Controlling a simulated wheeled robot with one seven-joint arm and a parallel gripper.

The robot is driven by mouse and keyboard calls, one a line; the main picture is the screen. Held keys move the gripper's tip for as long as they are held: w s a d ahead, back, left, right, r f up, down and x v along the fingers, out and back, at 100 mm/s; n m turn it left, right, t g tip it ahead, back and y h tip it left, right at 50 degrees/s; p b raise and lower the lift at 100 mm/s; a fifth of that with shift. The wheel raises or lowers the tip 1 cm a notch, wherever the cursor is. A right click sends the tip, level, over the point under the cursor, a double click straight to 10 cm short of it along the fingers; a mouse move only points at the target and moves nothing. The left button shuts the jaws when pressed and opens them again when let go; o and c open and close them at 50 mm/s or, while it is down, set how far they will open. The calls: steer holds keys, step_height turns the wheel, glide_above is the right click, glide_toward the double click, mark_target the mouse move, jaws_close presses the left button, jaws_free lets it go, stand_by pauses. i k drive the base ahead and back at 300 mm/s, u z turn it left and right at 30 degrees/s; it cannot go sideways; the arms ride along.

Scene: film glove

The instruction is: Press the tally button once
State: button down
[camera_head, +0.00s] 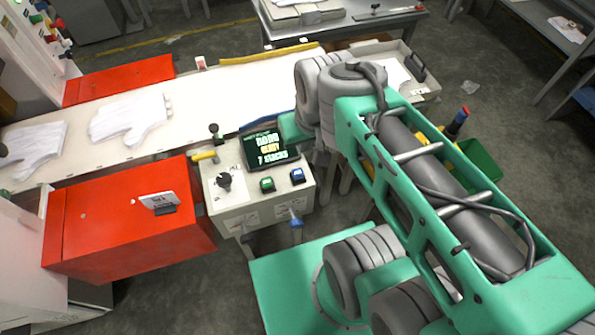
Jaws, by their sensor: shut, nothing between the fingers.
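Which button is the tally button I cannot tell, as the labels are too small to read. A dark display (264,148) behind the buttons shows lit text, its last line reading about "7 STACKS". My arm reaches in from the lower right, its wrist above and right of the display. My gripper's fingers are hidden; no contact with either button shows.
White gloves (131,118) lie on the white belt (225,92). A red cabinet (130,225) with a small sign stands left of the control box. A yellow-handled lever (205,155) sticks out at the box's left. A grey table (340,25) stands at the back.

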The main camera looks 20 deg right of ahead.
mark_target(298, 173)
steer(key=z, duration=1.95)
steer(key=k, duration=1.25)
steer(key=u, duration=1.95)
steer(key=i, duration=0.5)
steer(key=z, duration=0.05)
